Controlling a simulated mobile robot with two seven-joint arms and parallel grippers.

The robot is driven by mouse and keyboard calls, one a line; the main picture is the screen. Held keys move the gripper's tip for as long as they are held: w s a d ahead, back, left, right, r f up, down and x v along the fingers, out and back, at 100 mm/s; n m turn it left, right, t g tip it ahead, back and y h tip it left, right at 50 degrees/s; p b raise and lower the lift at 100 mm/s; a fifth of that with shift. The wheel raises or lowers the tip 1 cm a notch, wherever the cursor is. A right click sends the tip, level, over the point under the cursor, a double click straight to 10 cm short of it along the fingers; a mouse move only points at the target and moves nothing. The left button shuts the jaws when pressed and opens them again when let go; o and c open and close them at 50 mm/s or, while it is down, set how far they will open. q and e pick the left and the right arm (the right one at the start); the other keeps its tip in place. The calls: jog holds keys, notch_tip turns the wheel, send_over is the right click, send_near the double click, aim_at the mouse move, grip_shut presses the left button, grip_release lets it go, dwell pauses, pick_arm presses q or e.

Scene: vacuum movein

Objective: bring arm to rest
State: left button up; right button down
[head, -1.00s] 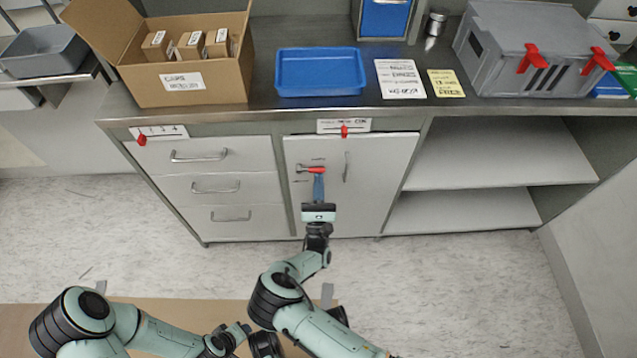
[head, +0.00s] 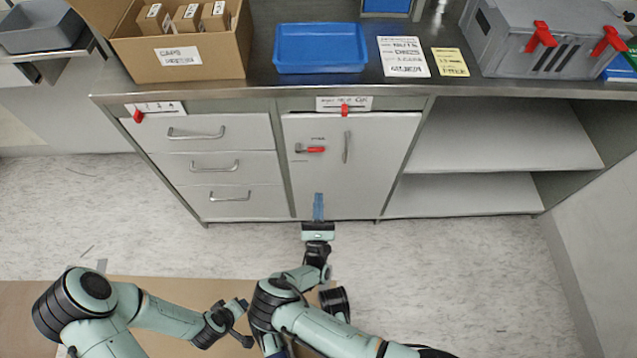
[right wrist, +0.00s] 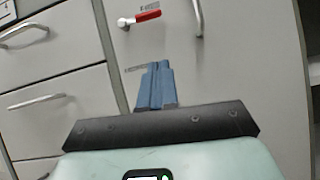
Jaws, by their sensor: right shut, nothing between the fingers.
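My right gripper (head: 318,207) is in front of the lower part of the grey cabinet door (head: 375,165), apart from it, with its blue fingers together and empty. It also shows in the right wrist view (right wrist: 156,84), below the red-handled latch (right wrist: 140,16). In the head view the red latch (head: 315,149) lies level on the door, above the gripper. The door is closed. My left arm (head: 165,318) is folded low at the left of the head view; its fingers cannot be made out.
On the counter stand a cardboard box (head: 185,58) with small cartons, a blue tray (head: 320,48), cards and a grey case (head: 530,45). Left are drawers (head: 215,165); right is an open shelf (head: 500,135). The floor (head: 450,280) before the cabinet is clear.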

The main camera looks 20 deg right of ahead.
jog(key=shift+v, duration=0.8)
